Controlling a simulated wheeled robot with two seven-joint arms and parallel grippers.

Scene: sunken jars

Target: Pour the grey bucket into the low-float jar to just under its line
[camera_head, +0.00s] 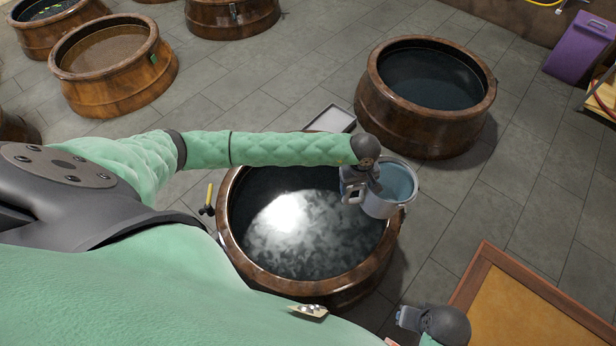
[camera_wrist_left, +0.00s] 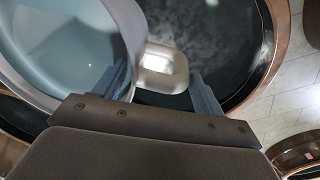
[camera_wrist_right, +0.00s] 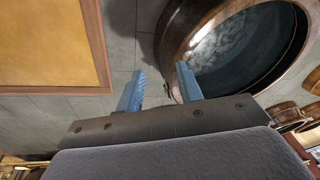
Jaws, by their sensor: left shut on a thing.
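The grey bucket (camera_head: 378,208) is nearly upright, with pale blue liquid inside, over the right rim of the nearest jar (camera_head: 229,225). My left gripper (camera_head: 356,186) is shut on its handle. In the left wrist view the bucket (camera_wrist_left: 128,28) is at the left, and its looped handle (camera_wrist_left: 165,70) lies between the fingers (camera_wrist_left: 162,90). No stream shows. The nearest jar is brown and round, with dark, reflecting liquid; no fill line or float is clear. My right gripper (camera_wrist_right: 158,90) is open and empty, apart from the jar; it also shows at the lower right in the head view (camera_head: 404,318).
Another dark-filled jar (camera_head: 408,125) stands behind to the right. Several more jars, one with brown liquid (camera_head: 105,50), stand at the upper left. A wood-framed tan panel (camera_head: 545,310) is at the lower right. A grey tray (camera_head: 332,119) lies behind the nearest jar.

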